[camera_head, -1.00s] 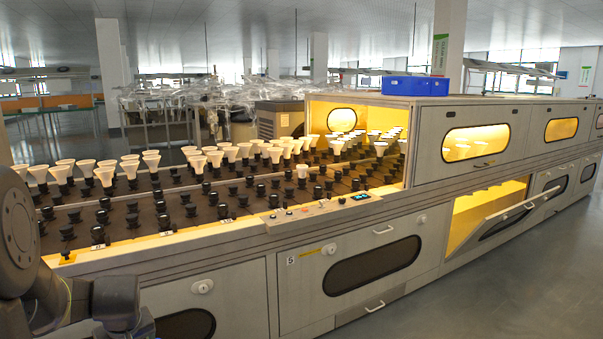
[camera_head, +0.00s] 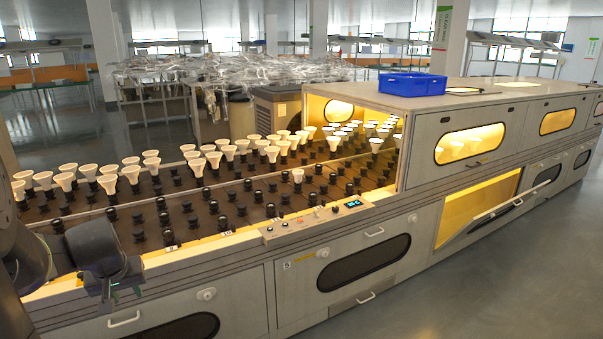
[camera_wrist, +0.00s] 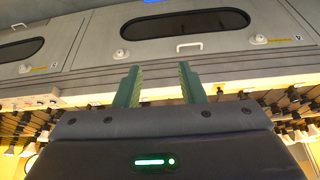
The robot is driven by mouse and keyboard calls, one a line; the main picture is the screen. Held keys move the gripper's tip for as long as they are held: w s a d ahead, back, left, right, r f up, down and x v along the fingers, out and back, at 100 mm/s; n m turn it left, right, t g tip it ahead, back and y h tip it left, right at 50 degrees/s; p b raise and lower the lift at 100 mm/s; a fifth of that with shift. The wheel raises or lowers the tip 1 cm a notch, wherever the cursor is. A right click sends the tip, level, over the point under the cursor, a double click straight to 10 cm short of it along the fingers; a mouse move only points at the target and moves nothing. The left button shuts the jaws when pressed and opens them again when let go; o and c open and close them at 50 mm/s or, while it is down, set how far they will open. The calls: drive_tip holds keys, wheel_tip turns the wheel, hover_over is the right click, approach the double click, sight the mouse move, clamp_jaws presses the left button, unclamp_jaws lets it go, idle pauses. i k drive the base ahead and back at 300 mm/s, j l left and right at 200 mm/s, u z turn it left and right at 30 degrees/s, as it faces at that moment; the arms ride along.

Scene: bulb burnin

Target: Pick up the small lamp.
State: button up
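Many white lamps with flared tops stand upright in dark sockets on the rack (camera_head: 200,215). One lamp (camera_head: 297,175) looks smaller than the others and stands apart from them, nearer the front edge, left of the hooded section. In the wrist view, the two green fingers of my gripper (camera_wrist: 158,66) are spread apart with nothing between them. They point towards the grey cabinet front, which appears upside down. The small lamp cannot be made out in the wrist view. In the head view, my arm is at the lower left and the fingertips cannot be made out.
A hooded section (camera_head: 470,107) covers the rack's right part, with a blue bin (camera_head: 411,84) on top. A tilted-open hatch (camera_head: 497,207) sticks out below it. A control panel (camera_head: 318,222) lies along the front edge. The floor (camera_head: 480,290) at the lower right is clear.

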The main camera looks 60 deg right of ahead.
sight(298, 173)
drive_tip(key=l, duration=0.5)
drive_tip(key=i+l+z, duration=0.1)
drive_tip(key=l, duration=0.4)
drive_tip(key=i+l, duration=0.1)
drive_tip(key=l, duration=0.45)
drive_tip(key=i+l+z, duration=0.1)
drive_tip(key=l, duration=0.4)
drive_tip(key=i+l, duration=0.1)
drive_tip(key=l, duration=0.4)
drive_tip(key=i+l, duration=0.15)
drive_tip(key=l, duration=0.25)
drive_tip(key=i+l+z, duration=0.1)
drive_tip(key=l, duration=0.3)
drive_tip(key=i+l, duration=0.2)
drive_tip(key=l, duration=0.15)
drive_tip(key=i+l, duration=0.2)
drive_tip(key=l, duration=0.2)
drive_tip(key=k+z, duration=0.05)
